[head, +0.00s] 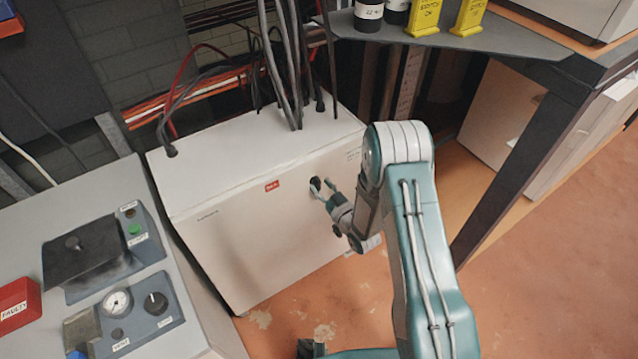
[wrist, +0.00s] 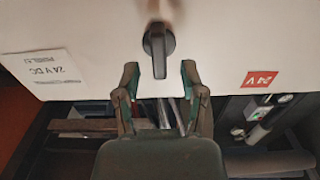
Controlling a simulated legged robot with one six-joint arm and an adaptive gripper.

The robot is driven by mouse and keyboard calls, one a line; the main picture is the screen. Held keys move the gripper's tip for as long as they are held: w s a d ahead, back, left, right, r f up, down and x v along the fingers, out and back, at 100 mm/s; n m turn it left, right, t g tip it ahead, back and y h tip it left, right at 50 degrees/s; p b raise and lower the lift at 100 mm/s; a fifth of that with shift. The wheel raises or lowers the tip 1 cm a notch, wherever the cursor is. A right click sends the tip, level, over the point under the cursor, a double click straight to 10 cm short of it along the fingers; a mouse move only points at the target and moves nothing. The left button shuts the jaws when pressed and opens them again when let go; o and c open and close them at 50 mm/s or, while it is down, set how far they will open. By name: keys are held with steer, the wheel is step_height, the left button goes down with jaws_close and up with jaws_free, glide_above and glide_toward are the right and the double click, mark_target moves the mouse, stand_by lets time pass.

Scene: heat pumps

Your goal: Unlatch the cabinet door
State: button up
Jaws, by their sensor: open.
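The white cabinet (head: 262,222) stands at the middle left in the head view, its front facing my arm. A black latch handle (head: 316,185) sits on the upper right of its front. In the wrist view the latch handle (wrist: 159,48) is a dark knob with its bar pointing down the picture. My gripper (head: 329,190) is at the cabinet front, close to the latch. In the wrist view my gripper (wrist: 160,72) is open, with one finger on each side of the bar's lower end. No clear contact shows. The door appears closed.
Cables (head: 285,65) rise from the cabinet top. A control console (head: 125,285) stands at left. A dark shelf (head: 440,37) with yellow blocks and black bottles is at upper right, with a dark post (head: 525,165). The orange floor (head: 555,270) is clear at right.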

steer(key=shift+x, duration=0.85)
jaws_close()
